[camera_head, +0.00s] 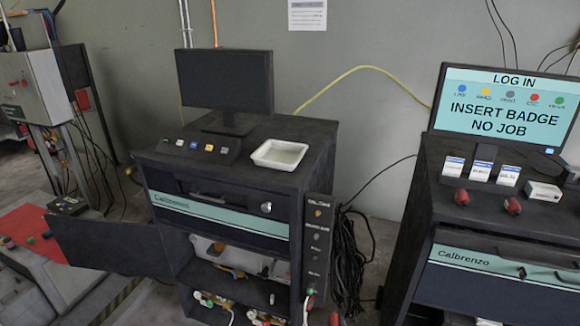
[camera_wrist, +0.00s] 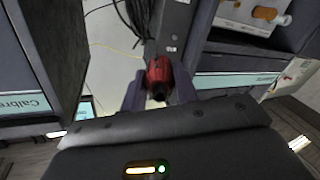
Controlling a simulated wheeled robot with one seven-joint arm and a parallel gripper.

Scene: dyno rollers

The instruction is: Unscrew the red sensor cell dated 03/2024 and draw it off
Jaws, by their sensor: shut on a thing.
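In the wrist view my gripper (camera_wrist: 159,88) is shut on a red cell (camera_wrist: 158,70), with one dark finger on each side of it. The cell's dark round end faces the camera. Its far end is hidden, so I cannot tell whether it is seated in anything. No date is readable on it. A dark upright strip (camera_wrist: 174,30) lies just beyond the cell; the same strip (camera_head: 318,240) shows on the right side of the middle cabinet in the head view. A red piece (camera_head: 335,319) shows at the bottom edge there; I cannot tell if it is the held cell.
Two other red cells (camera_head: 461,197) (camera_head: 513,205) lie on the right cabinet (camera_head: 480,262) near small cards. The middle cabinet has a white tray (camera_head: 279,153) on top and an open door (camera_head: 110,244) at left. Black cables (camera_head: 350,270) hang beside the strip.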

